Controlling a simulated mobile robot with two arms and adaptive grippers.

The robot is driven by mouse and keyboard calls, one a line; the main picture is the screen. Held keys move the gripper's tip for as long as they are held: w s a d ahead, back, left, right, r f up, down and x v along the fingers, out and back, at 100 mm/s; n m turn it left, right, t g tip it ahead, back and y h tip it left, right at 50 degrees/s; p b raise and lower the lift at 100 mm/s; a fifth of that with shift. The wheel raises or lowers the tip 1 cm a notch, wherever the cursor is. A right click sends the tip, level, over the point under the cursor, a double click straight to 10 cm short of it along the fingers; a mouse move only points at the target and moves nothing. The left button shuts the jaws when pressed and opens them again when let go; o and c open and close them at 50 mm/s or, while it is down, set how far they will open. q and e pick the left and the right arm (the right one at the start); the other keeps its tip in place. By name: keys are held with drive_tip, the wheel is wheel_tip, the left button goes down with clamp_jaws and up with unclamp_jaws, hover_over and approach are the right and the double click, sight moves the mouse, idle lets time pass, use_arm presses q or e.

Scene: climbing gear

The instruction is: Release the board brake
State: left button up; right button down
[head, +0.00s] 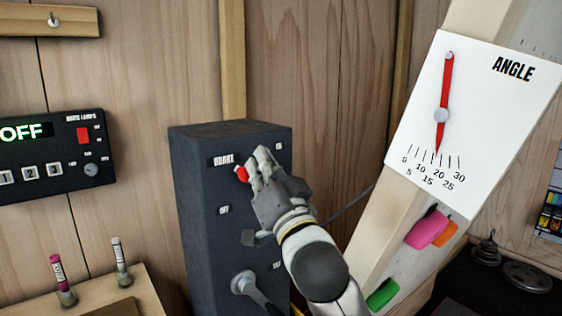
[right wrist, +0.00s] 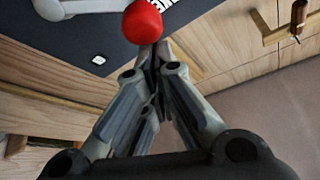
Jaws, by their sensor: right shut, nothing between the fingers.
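The brake is a dark upright box (head: 200,240) with a BRAKE label (head: 223,160) near its top. A red ball knob (head: 242,174) sits on its face just below the label. My right gripper (head: 258,160) is shut and empty, with its fingertips right beside the knob in the head view. In the right wrist view, the red knob (right wrist: 142,22) is just beyond the closed fingertips (right wrist: 152,48). I cannot tell whether they touch. My left gripper is not in view.
A grey crank (head: 244,283) sits low on the box. The slanted board with the ANGLE dial (head: 470,120) stands right, its red pointer near 20. A lamp control panel (head: 50,155) is on the left wall. Two small tubes (head: 120,260) stand on a wooden ledge lower left.

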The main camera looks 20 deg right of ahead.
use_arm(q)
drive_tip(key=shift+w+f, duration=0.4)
use_arm(e)
drive_tip(key=a+f+n+g+y, duration=0.1)
drive_tip(key=a+f+n+y, duration=0.2)
drive_tip(key=n, duration=0.9)
drive_tip(key=shift+s+a+f+g+y, duration=0.35)
drive_tip(key=shift+f+y, duration=0.75)
drive_tip(key=shift+y, duration=0.7)
drive_tip(key=shift+d, duration=0.1)
